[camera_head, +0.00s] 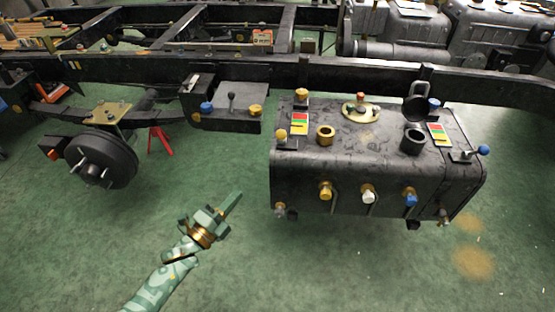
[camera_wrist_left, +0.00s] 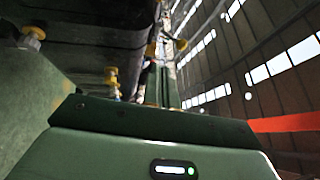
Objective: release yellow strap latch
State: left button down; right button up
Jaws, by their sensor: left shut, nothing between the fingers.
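A dark fuel tank (camera_head: 375,170) hangs under the chassis frame at right of centre in the head view. At its upper left edge is a small latch with a yellow knob (camera_head: 281,135), which looks like the yellow strap latch. A similar latch with a blue knob (camera_head: 483,150) is at the right edge. My left gripper (camera_head: 235,199) is shut and empty, in front of and left of the tank, apart from it. In the left wrist view, yellow knobs show at the upper left (camera_wrist_left: 34,32) and centre (camera_wrist_left: 111,76); I cannot tell whether either is the latch.
Yellow, white and blue valves (camera_head: 368,195) stick out of the tank's front. A step box (camera_head: 230,105) with blue and yellow knobs is left of the tank. A wheel hub (camera_head: 100,160) and red stand (camera_head: 160,140) are farther left. The green floor in front is clear.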

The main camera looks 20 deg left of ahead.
aim_at(282, 137)
pick_arm(q)
jog(key=r+m+h, duration=0.1)
jog(key=r, duration=0.1)
jog(key=w+r+m+t, duration=0.1)
jog(key=m, duration=0.1)
jog(key=shift+w+d+r+h, duration=0.1)
jog(key=shift+w+r+h, duration=0.05)
jog(key=shift+r+h, duration=0.25)
pick_arm(e)
jog(key=shift+s+d+f, duration=0.15)
jog(key=shift+f, duration=0.4)
